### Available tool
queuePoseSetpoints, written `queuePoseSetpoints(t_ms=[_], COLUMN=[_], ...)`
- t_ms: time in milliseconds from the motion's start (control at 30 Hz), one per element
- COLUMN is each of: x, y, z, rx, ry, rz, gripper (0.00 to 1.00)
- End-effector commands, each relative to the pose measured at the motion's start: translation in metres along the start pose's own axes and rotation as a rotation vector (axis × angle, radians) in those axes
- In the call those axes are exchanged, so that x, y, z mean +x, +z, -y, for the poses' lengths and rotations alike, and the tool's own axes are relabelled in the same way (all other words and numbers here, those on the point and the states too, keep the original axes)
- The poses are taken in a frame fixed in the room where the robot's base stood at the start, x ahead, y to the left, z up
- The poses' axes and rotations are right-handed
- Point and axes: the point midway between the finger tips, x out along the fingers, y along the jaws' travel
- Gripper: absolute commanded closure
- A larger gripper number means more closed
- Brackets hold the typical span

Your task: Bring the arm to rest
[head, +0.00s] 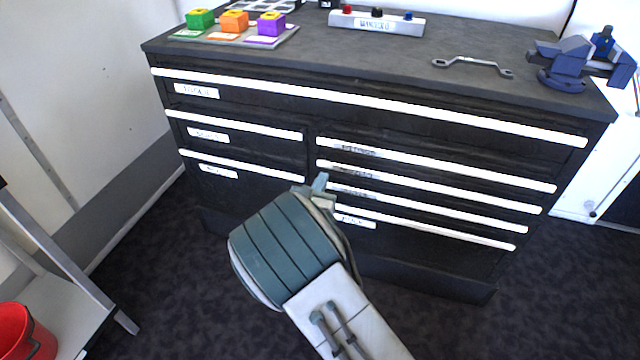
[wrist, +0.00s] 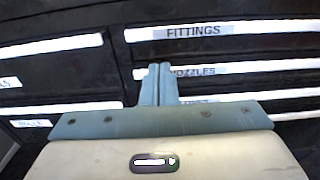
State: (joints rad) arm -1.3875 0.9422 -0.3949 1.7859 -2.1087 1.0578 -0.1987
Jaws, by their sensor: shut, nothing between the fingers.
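My arm rises from the lower middle of the head view, with its teal and white wrist in front of the black drawer cabinet (head: 250,145). My gripper (head: 320,182) shows only as a small teal tip beyond the wrist in the head view. In the wrist view my gripper (wrist: 159,68) has its two teal fingers together, with nothing between them. The fingers point at the drawer fronts, over the label strip below "FITTINGS" (wrist: 193,31). I cannot tell whether the fingertips touch the cabinet. All visible drawers look shut.
On the cabinet top are a tray with green, orange and purple blocks (head: 235,22), a white rack (head: 376,23), a wrench (head: 472,66) and a blue vise (head: 572,62). A red bucket (head: 27,335) stands at lower left. Dark floor (head: 165,275) is clear left of the arm.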

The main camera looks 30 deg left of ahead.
Motion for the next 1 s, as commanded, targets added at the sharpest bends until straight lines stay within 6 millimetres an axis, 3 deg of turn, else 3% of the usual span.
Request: queuePoseSetpoints(t_ms=[200,367,467,567,733,867,1000], x=[-0.015,-0.016,-0.01,0.001,0.01,-0.007,-0.043], y=[0.0,0.0,0.01,0.034,0.089,0.126,0.159], z=[0.002,0.003,0.018,0.058,0.172,0.261,0.341], rx=[0.001,0.003,0.03,0.106,0.343,0.561,0.806], ry=[-0.003,-0.007,-0.049,-0.161,-0.482,-0.75,-1.021], rz=[-0.001,-0.001,-0.008,-0.026,-0.075,-0.1,-0.107], gripper=[1.0,1.0,1.0,1.0,1.0,1.0,1.0])
